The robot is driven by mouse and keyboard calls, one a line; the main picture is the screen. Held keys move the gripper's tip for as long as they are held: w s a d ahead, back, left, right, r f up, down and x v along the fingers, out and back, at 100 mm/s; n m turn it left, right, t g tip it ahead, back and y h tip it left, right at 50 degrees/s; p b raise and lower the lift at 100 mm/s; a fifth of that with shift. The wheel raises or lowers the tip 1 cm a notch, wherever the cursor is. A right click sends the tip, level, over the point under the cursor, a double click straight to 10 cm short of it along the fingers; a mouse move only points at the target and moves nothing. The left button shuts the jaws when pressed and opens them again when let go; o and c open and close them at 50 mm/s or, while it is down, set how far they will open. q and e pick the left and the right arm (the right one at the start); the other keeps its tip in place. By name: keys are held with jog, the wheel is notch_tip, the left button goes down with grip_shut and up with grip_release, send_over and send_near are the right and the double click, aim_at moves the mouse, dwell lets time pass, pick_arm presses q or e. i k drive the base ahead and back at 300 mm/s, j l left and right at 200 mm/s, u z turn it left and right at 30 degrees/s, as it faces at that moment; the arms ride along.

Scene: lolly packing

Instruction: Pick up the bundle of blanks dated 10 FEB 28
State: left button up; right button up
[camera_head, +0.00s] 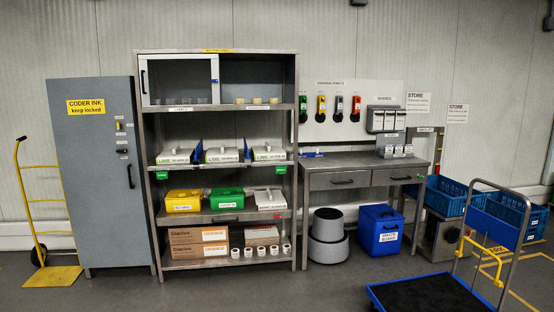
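White bundles with green LIME lettering lie on the second shelf of the grey rack (143,125): a left one (175,157), a middle one (222,155) and a right one (267,154). Blue dividers stand between them. Another white bundle with a red label (268,200) lies on the shelf below, at the right. The print on the bundles is too small to read, so I cannot tell which is dated 10 FEB 28. Neither of my grippers is in view.
A yellow box (184,201) and a green box (226,199) share the lower shelf. A grey cabinet (100,180) stands left of the rack. A step stool (327,248), blue bin (380,230) and blue trolley (376,292) stand right. Floor before the rack is clear.

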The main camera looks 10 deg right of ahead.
aim_at(268, 151)
jog(key=i+l+z, duration=0.3)
jog(key=i, duration=0.2)
jog(key=i+z, duration=0.35)
jog(key=i, duration=0.15)
jog(key=i+z, duration=0.1)
jog(key=i, duration=1.85)
